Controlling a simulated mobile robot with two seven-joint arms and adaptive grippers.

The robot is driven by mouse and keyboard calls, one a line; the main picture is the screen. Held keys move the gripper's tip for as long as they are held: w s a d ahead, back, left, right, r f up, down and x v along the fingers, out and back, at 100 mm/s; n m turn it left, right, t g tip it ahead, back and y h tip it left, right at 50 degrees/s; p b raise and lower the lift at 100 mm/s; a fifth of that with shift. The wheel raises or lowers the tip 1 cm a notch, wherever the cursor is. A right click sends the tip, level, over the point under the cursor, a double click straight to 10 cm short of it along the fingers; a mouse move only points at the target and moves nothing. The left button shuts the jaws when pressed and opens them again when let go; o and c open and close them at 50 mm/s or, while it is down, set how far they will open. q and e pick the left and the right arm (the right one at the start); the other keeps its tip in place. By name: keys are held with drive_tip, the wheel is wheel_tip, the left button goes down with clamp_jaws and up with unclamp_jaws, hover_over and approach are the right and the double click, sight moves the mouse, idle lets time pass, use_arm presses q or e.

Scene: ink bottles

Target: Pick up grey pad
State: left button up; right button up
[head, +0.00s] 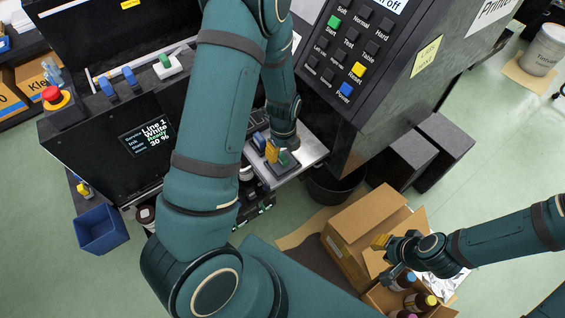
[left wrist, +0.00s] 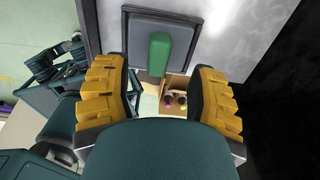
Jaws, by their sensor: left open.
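The grey pad (left wrist: 205,32) is a flat square plate with an upright green handle (left wrist: 159,54). In the left wrist view it lies at the top, on a light metal surface. In the head view the pad (head: 283,172) sits on the metal shelf, partly hidden by my left gripper (head: 269,150). My left gripper is open, and its yellow fingers also show in the left wrist view (left wrist: 157,95). The handle stands between and beyond the fingertips, with no visible contact. My right gripper (head: 384,243) is over the cardboard box at the lower right; its jaw state is unclear.
The metal shelf (head: 312,150) juts from the dark machine beside the control panel (head: 352,45). Below are a cardboard box (head: 365,222) and bottles (head: 420,301). A blue bin (head: 101,229) stands at the left. A red emergency button (head: 52,94) is on the machine.

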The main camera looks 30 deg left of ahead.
sight(282, 156)
use_arm(q)
wheel_tip(282, 156, down, 4)
drive_tip(key=shift+a+r+b, duration=0.1)
drive_tip(key=shift+b, duration=0.35)
clamp_jaws()
